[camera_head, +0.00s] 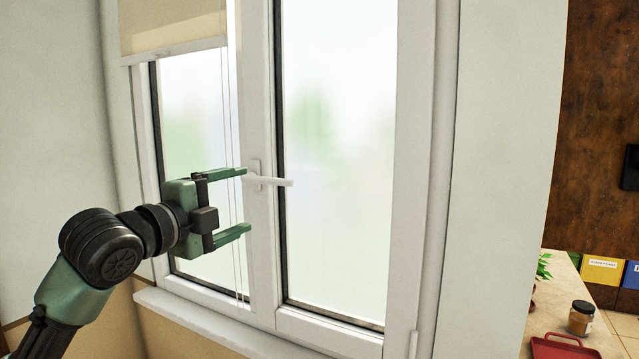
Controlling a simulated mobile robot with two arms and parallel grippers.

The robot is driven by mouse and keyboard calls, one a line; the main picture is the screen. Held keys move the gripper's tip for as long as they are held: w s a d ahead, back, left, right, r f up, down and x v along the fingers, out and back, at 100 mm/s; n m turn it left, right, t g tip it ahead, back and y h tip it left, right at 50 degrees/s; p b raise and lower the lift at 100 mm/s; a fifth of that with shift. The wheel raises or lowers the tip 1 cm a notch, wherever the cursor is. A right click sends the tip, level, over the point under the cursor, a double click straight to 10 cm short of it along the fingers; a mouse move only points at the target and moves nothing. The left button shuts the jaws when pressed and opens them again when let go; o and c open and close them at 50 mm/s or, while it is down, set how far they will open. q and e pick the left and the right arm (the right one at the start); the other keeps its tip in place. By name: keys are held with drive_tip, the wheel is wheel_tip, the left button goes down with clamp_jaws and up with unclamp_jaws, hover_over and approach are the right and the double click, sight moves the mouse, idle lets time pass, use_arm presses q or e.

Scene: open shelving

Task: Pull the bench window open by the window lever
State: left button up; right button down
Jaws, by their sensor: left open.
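The white-framed window (415,150) fills the middle of the head view, and its sashes look shut. The white window lever (272,181) sits on the middle frame post and points right, roughly level. My left gripper (246,201) is open, with one green finger above the other. Its fingertips end just left of the lever's base, close to the frame post. The lever's arm lies to the right of the fingertips, and nothing shows between the fingers. Whether a fingertip touches the frame I cannot tell. My right gripper is not in view.
A beige blind (172,24) with thin cords hangs over the left pane. A white sill (195,322) runs below. At the lower right, a counter (543,315) holds a jar (581,318), a red tray (563,347) and a green plant (543,266).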

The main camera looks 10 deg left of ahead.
sight(276, 184)
use_arm(q)
drive_tip(key=shift+m, duration=0.3)
drive_tip(key=x, duration=0.4)
drive_tip(key=r+p+x, duration=0.1)
drive_tip(key=x, duration=0.1)
drive_tip(key=shift+s+d+r, duration=0.1)
drive_tip(key=shift+d, duration=0.15)
drive_tip(key=p+x, duration=0.1)
drive_tip(key=x, duration=0.1)
drive_tip(key=p+x, duration=0.1)
drive_tip(key=x, duration=0.1)
drive_tip(key=shift+d+r+p, duration=0.2)
drive_tip(key=shift+d+p, duration=0.1)
drive_tip(key=shift+p, duration=0.1)
drive_tip(key=shift+w+f, duration=0.1)
drive_tip(key=shift+w, duration=0.35)
drive_tip(key=shift+w+f, duration=0.1)
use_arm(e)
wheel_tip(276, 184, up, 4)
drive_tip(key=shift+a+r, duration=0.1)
